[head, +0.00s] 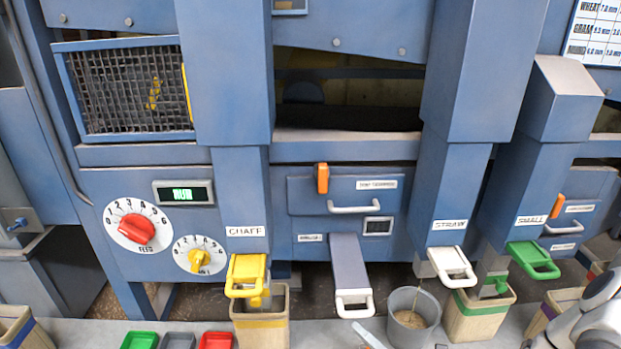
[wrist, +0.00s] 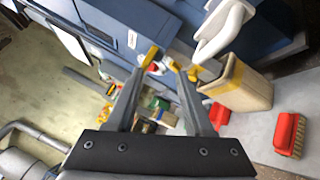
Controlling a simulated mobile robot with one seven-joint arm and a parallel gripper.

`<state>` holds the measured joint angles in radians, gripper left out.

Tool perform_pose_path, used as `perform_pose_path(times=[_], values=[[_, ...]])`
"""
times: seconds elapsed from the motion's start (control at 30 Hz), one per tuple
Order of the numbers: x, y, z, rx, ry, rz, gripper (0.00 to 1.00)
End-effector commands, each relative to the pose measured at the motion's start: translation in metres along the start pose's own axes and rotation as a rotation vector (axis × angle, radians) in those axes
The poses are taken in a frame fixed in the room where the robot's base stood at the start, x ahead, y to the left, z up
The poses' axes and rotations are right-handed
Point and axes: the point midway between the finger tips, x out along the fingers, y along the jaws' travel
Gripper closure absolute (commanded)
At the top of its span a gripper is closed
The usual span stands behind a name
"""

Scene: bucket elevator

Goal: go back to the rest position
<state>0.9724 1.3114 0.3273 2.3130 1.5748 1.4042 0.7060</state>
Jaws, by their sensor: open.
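My gripper (wrist: 163,61) shows in the wrist view with its two dark fingers apart and nothing held between the yellow tips. Beyond the tips are a beige bin with a yellow band (wrist: 240,88) at the right and blue machine panels at the top. I cannot tell how far the tips are from them. In the head view the gripper is out of sight; only a white and grey part that looks like my arm shows at the lower right edge.
The blue machine has a yellow chaff handle (head: 246,275), a white straw handle (head: 453,266) and a green small handle (head: 532,260). A grey bucket (head: 411,320) stands below. A red brush (wrist: 289,134) lies on the grey surface at the right in the wrist view.

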Motion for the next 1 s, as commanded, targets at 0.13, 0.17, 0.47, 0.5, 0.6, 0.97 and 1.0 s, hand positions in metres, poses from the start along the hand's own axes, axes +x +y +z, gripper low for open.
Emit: perform_pose_path(times=[0.13, 0.17, 0.47, 0.5, 0.6, 0.97, 1.0], values=[[0.01, 0.04, -0.007, -0.212, 0.222, 0.066, 0.48], [0.011, 0.047, -0.009, -0.254, 0.264, 0.08, 0.48], [0.009, 0.109, -0.032, -0.665, 0.677, 0.237, 0.48], [0.007, 0.117, -0.034, -0.722, 0.73, 0.261, 0.48], [0.002, 0.134, -0.039, -0.86, 0.859, 0.319, 0.48], [-0.024, 0.186, -0.04, -1.369, 1.3, 0.552, 0.48], [-0.027, 0.192, -0.038, -1.427, 1.345, 0.58, 0.48]])
